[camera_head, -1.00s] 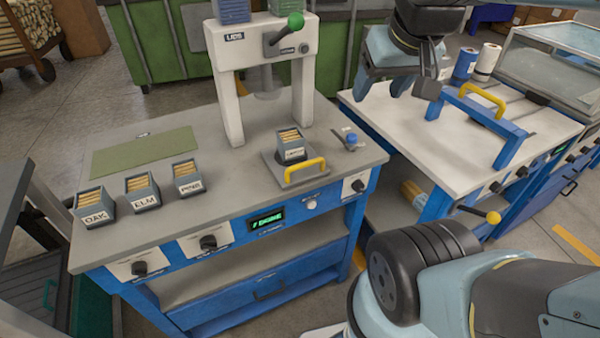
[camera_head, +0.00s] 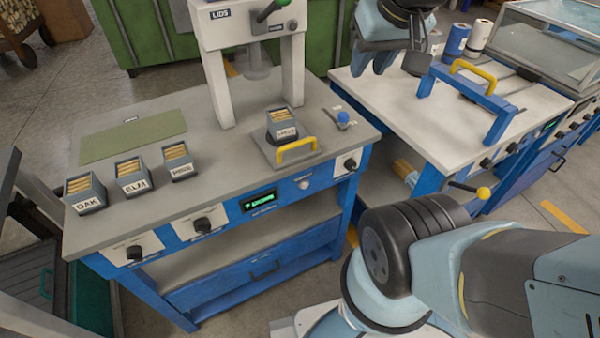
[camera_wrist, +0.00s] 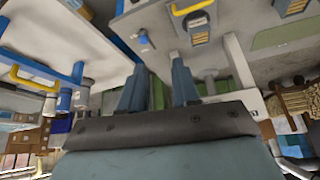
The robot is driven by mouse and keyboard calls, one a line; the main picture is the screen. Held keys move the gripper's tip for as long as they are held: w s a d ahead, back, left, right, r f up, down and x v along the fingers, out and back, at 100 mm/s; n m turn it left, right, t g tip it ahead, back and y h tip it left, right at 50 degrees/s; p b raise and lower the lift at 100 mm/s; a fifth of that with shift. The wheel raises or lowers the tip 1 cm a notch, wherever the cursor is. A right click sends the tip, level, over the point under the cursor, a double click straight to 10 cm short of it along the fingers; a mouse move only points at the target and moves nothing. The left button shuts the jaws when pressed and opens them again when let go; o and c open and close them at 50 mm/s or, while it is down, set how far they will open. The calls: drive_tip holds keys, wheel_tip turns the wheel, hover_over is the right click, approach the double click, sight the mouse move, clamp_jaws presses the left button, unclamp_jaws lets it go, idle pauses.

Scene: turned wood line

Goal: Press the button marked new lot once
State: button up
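A small pale round button (camera_head: 304,184) sits on the blue front rail of the left bench (camera_head: 215,144), between a green-lit display (camera_head: 259,201) and a knob (camera_head: 350,164). The lettering by it is too small to read, so I cannot confirm it is the one marked new lot. My gripper (camera_head: 374,62) is up at the top, above the gap between the two benches, well away from the button. In the wrist view my two gripper fingers (camera_wrist: 157,92) stand apart with nothing between them. The button cannot be made out there.
A press marked LIDS (camera_head: 220,14) stands at the back of the bench. In front of it a crate (camera_head: 282,125) sits on a plate with a yellow handle (camera_head: 297,150). Boxes labelled OAK (camera_head: 87,203) and ELM (camera_head: 134,188) stand left. A blue frame (camera_head: 475,95) stands on the right bench.

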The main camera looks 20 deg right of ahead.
clamp_jaws()
idle(1.2)
